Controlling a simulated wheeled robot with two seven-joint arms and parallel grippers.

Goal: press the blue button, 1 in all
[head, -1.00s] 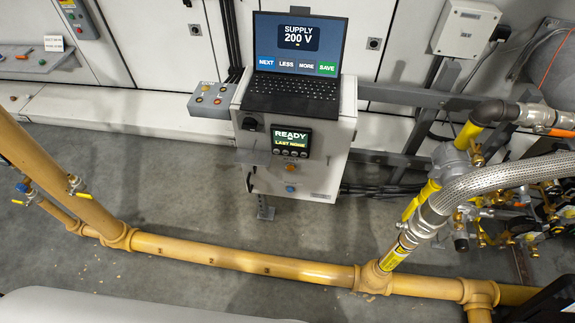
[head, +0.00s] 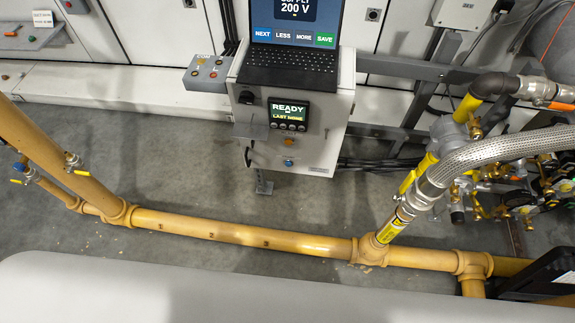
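A blue button (head: 289,163) sits low on the front of a grey control cabinet (head: 318,158), below a small display (head: 289,110) that reads "READY" and "LAST NONE". A small orange item (head: 289,141) is just above the blue button. Nothing covers the button. Neither of my grippers is in view, so their distance from the button does not show.
A laptop (head: 291,71) stands on the cabinet, beside a small button box (head: 206,72). A yellow pipe (head: 220,232) runs low across the floor in front. A braided hose and valves (head: 487,155) crowd the right. Grey floor lies between pipe and cabinet.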

